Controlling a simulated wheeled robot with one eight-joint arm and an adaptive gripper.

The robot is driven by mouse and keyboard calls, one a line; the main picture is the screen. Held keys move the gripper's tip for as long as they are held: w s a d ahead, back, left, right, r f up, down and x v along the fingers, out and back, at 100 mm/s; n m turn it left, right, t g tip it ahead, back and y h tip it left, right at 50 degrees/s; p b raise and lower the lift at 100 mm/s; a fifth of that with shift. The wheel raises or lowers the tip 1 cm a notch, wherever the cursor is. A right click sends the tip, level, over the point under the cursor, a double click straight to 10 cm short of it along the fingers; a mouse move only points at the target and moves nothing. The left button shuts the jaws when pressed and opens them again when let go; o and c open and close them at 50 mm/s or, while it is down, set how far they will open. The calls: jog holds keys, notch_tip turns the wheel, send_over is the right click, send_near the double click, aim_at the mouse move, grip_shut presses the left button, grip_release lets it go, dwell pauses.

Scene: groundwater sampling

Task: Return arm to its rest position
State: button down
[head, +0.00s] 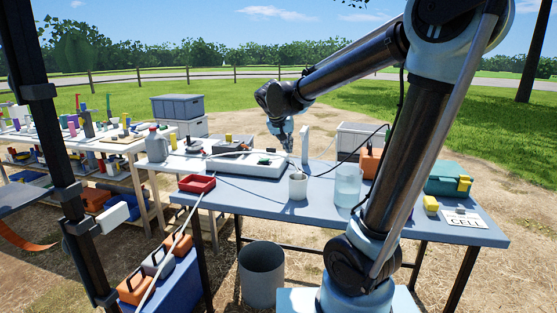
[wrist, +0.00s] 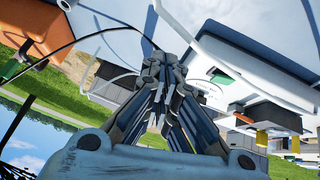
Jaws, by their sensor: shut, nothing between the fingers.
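My arm stretches up from its base at the right and bends over the blue-topped table (head: 285,215) in the head view. My gripper (head: 287,147) hangs at the far end of the arm, pointing down near the back of the table, by the white tray (head: 245,164). In the wrist view the fingers of my gripper (wrist: 165,60) converge at their tips, and nothing shows between them. Whether the tips touch anything beneath cannot be told.
On the table are a white cup (head: 298,186), a clear beaker (head: 348,184), a red tray (head: 197,183), a teal case (head: 448,178) and a CELL card (head: 463,219). A grey bucket (head: 262,274) stands in front below. Thin cables cross the table. A cluttered bench stands at left.

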jog(key=s+d+f+g, duration=0.1)
jog(key=s+d+f, duration=0.2)
jog(key=s+d, duration=0.2)
jog(key=s+d+f+g+y, duration=0.1)
jog(key=s+d+f, duration=0.3)
jog(key=s, duration=0.5)
jog(key=s+d+f+n+g, duration=0.1)
jog(key=s+d+f, duration=0.2)
jog(key=s+d, duration=0.3)
jog(key=shift+s+f+y, duration=0.3)
jog(key=shift+s, duration=0.2)
jog(key=s+f+n+g+y, duration=0.1)
jog(key=s+f, duration=0.6)
jog(key=s, duration=0.1)
jog(key=shift+s+d, duration=0.3)
jog(key=shift+d, duration=0.1)
jog(key=shift+w+f, duration=0.15)
jog(key=shift+w, duration=0.35)
